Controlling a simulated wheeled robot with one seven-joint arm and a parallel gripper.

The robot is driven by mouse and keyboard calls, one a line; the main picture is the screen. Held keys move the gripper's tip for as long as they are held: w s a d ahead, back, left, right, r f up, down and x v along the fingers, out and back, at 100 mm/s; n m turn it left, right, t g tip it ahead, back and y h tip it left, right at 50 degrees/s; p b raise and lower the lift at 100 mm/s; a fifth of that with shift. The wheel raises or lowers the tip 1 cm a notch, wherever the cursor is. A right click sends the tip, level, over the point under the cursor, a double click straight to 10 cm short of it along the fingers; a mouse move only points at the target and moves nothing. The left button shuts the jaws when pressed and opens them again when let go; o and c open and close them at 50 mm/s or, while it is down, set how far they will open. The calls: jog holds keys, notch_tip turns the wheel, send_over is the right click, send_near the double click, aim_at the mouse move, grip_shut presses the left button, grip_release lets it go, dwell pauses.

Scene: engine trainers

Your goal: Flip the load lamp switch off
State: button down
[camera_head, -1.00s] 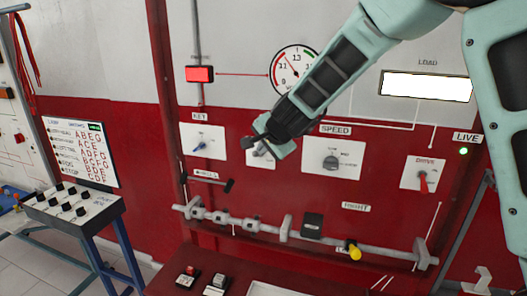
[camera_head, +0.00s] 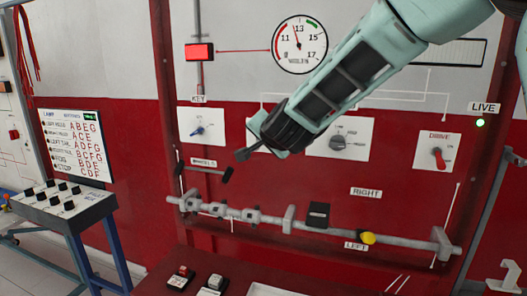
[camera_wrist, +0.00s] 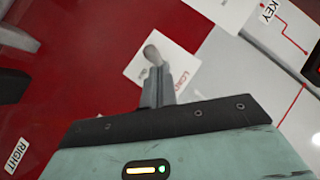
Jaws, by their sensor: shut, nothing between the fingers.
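The load switch shows in the wrist view as a white plate (camera_wrist: 180,58) marked LOAD, with a grey lever (camera_wrist: 152,53) just past my fingertips. My gripper (camera_wrist: 158,92) is shut and empty; its tips overlap the lever's lower end in that view, and I cannot tell whether they touch. In the head view my gripper (camera_head: 243,154) is in front of the red panel, and my wrist hides most of the load plate. The load lamp (camera_head: 460,52), a rectangle at upper right, is grey and unlit, partly behind my arm.
The key switch (camera_head: 200,130) is left of my gripper; the speed knob (camera_head: 345,140) and red drive lever (camera_head: 439,157) are to its right. The green live light (camera_head: 480,123) is lit.

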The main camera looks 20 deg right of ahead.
jog(key=shift+r, duration=0.4)
jog(key=shift+r+p, duration=0.7)
jog(key=shift+p, duration=0.15)
jog(key=shift+d, duration=0.1)
